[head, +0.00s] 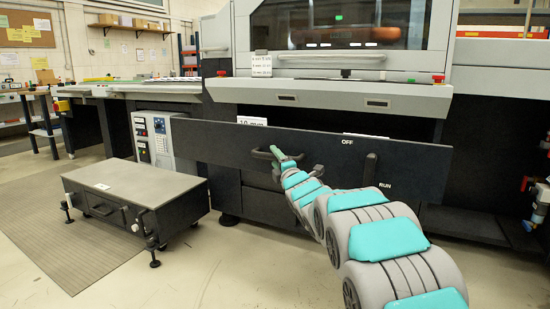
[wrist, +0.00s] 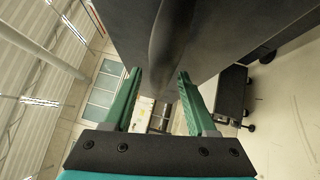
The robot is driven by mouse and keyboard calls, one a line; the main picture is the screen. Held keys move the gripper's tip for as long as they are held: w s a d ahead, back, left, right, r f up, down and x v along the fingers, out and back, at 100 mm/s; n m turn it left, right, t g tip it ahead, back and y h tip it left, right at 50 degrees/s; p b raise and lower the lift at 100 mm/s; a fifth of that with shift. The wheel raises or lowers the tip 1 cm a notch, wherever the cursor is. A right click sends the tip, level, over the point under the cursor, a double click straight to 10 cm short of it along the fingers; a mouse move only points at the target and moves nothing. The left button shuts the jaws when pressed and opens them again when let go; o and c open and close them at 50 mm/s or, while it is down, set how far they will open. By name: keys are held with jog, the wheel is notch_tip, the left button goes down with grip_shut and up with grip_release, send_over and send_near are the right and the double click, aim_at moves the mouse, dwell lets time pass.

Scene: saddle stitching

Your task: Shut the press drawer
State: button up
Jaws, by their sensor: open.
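The press drawer (head: 215,143) is a long dark front panel standing out from the grey press (head: 330,95), with a dark gap above it. Its dark bar handle (head: 262,154) is left of the panel's middle. My gripper (head: 278,153) is at the right part of this handle. In the wrist view the two green fingers of my gripper (wrist: 159,76) are apart, with the dark handle (wrist: 172,35) running between their tips. I cannot tell whether the fingers touch it. The drawer's inside is hidden.
A dark lever (head: 370,169) sits on the panel's right part, between OFF and RUN labels. A low black box unit (head: 140,185) on feet stands on the floor at left. A control cabinet (head: 152,140) stands behind it. The front floor left of my arm is clear.

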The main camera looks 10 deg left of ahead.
jog(key=shift+w+a+r, duration=0.15)
jog(key=shift+w+a, duration=0.1)
jog(key=shift+w, duration=0.25)
grip_shut()
dwell(1.2)
